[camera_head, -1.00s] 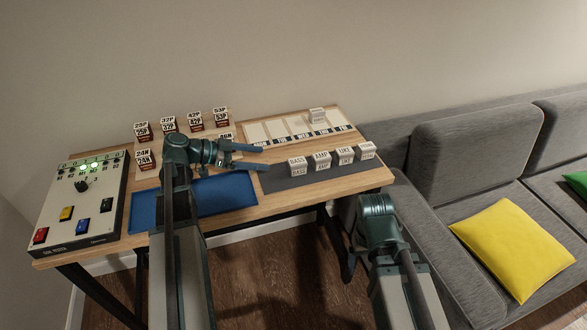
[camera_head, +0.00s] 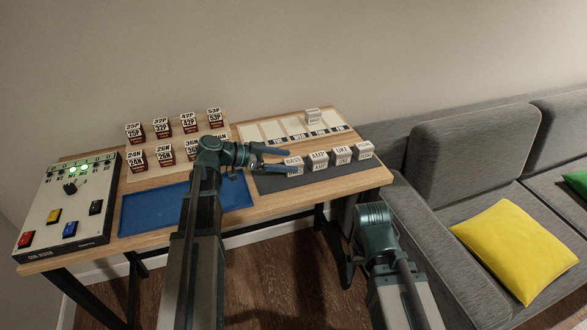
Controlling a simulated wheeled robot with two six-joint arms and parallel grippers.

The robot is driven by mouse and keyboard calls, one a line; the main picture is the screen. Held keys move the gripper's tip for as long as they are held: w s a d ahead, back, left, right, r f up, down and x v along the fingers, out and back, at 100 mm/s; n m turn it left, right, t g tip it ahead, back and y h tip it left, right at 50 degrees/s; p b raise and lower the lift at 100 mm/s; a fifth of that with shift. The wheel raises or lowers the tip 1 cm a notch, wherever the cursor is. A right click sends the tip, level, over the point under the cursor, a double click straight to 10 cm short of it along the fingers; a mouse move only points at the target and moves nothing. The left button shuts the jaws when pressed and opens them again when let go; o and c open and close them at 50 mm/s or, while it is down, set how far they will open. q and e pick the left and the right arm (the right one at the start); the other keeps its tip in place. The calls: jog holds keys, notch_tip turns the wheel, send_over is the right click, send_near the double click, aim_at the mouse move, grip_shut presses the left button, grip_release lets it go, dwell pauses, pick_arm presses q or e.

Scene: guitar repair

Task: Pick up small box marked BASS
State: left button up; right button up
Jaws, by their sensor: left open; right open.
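The small white box marked BASS (camera_head: 294,166) is the leftmost of a row of white boxes on the dark grey mat (camera_head: 272,185). My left gripper (camera_head: 287,160) is open, pointing right, with its fingertips at the BASS box. One finger shows behind the box and one on its near left side; I cannot tell whether they touch it. My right gripper (camera_head: 362,268) is in front of the table at the right, away from the boxes; its fingers are hard to make out.
More white boxes (camera_head: 342,155) stand close to the right of BASS. A day-marked board (camera_head: 270,131) with one white box (camera_head: 312,116) lies behind. A blue tray (camera_head: 150,208), labelled dark boxes (camera_head: 165,155) and a control panel (camera_head: 66,205) are left. A sofa (camera_head: 470,150) stands right.

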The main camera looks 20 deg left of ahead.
aim_at(293, 161)
pick_arm(q)
jog(key=x, duration=0.3)
jog(key=shift+f+b, duration=0.1)
jog(key=shift+b, duration=0.3)
grip_shut()
